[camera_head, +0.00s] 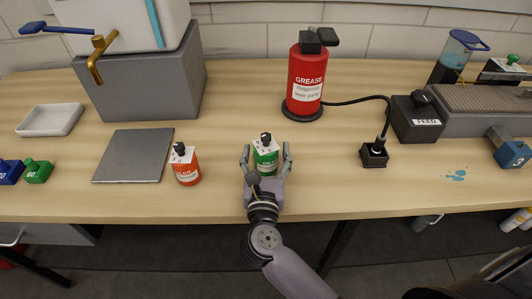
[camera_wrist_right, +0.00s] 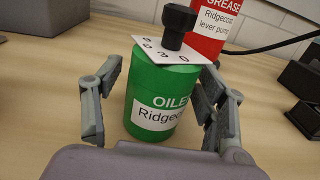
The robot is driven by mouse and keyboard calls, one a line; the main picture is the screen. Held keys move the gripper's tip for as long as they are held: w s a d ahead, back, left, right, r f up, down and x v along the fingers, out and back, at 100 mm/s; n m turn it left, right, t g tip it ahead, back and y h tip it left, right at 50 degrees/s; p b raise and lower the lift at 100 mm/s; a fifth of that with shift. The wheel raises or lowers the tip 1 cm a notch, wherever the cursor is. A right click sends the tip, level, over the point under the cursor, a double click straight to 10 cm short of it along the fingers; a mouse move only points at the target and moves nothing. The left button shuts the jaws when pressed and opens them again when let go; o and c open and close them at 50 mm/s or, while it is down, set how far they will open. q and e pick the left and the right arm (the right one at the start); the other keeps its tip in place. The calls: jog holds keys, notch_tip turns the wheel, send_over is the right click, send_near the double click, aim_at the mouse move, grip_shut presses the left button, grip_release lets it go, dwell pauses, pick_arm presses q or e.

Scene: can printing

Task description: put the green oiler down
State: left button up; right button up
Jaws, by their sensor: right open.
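The green oiler (camera_head: 265,157) stands upright on the wooden table near its front edge, with a white card and a black cap on top. My right gripper (camera_head: 266,160) is around it, with one finger on each side. In the right wrist view the green oiler (camera_wrist_right: 160,98) is between the two open fingers (camera_wrist_right: 157,110), with a gap visible on the left side; on the right the finger is close to it, and I cannot tell whether it touches. The left gripper is not in view.
A red bottle (camera_head: 186,168) stands left of the green oiler, beside a grey plate (camera_head: 134,156). A red grease pump (camera_head: 306,85) stands behind, its black cable running to a small black box (camera_head: 373,155). Blue spots (camera_head: 456,175) mark the table at right.

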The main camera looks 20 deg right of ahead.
jog(key=shift+r, duration=0.25)
jog(key=b+v, duration=0.1)
jog(key=v, duration=0.6)
jog(key=b+v, duration=0.1)
jog(key=v, duration=0.2)
jog(key=shift+s+a+f+b, duration=0.15)
jog(key=shift+s+f+b, duration=0.1)
jog(key=shift+s+b, duration=0.1)
jog(key=shift+s+a+r, duration=0.15)
jog(key=shift+s+a, duration=0.1)
jog(key=shift+s, duration=0.4)
